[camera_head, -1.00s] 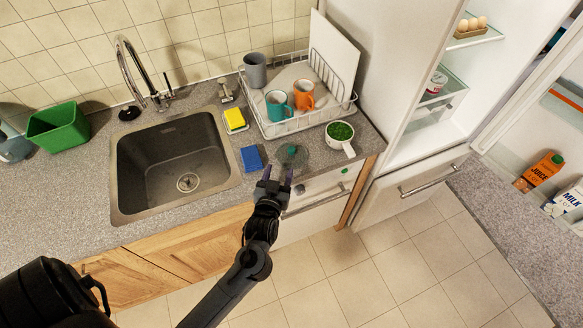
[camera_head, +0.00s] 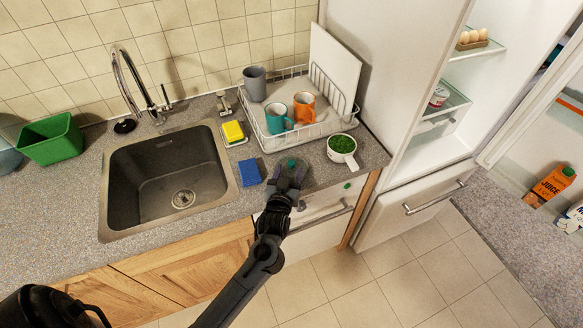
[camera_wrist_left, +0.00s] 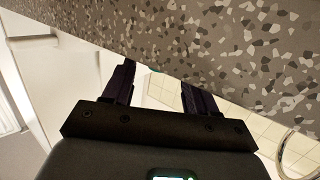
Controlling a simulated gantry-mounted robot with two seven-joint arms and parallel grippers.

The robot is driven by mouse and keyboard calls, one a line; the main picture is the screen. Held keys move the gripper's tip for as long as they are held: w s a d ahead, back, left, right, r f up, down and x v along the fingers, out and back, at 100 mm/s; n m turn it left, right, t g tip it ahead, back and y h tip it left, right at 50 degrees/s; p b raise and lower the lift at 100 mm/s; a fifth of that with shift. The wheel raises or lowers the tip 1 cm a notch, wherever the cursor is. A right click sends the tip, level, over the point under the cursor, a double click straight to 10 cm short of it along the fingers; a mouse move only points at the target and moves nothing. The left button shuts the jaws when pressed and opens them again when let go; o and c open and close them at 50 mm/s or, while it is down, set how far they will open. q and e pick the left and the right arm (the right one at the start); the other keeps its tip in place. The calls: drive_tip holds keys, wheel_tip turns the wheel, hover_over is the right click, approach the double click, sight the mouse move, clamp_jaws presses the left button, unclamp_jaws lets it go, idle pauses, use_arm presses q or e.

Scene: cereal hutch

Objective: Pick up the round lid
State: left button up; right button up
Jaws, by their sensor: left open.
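The round lid (camera_head: 291,164) is see-through with a green knob and lies on the counter near its front edge, between the blue sponge and the white pot. My left gripper (camera_head: 288,175) is open at the near side of the lid, its fingers covering part of it. Whether the fingers touch the lid I cannot tell. In the left wrist view the open fingers (camera_wrist_left: 157,76) point at the counter edge, with nothing gripped; a small teal spot shows between them, too little to name. My right gripper is not in view.
A blue sponge (camera_head: 249,173) lies left of the lid, and a white pot of green food (camera_head: 342,149) stands right of it. Behind is a dish rack (camera_head: 268,141) with cups. The sink (camera_head: 104,200) is at left; the fridge stands open at right.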

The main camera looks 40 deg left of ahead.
sight(291, 166)
use_arm(q)
drive_tip(key=shift+r+x, duration=0.15)
drive_tip(key=shift+x, duration=0.95)
drive_tip(key=shift+r+x, duration=0.2)
drive_tip(key=shift+x, duration=0.95)
drive_tip(key=shift+c, duration=0.3)
drive_tip(key=c, duration=1)
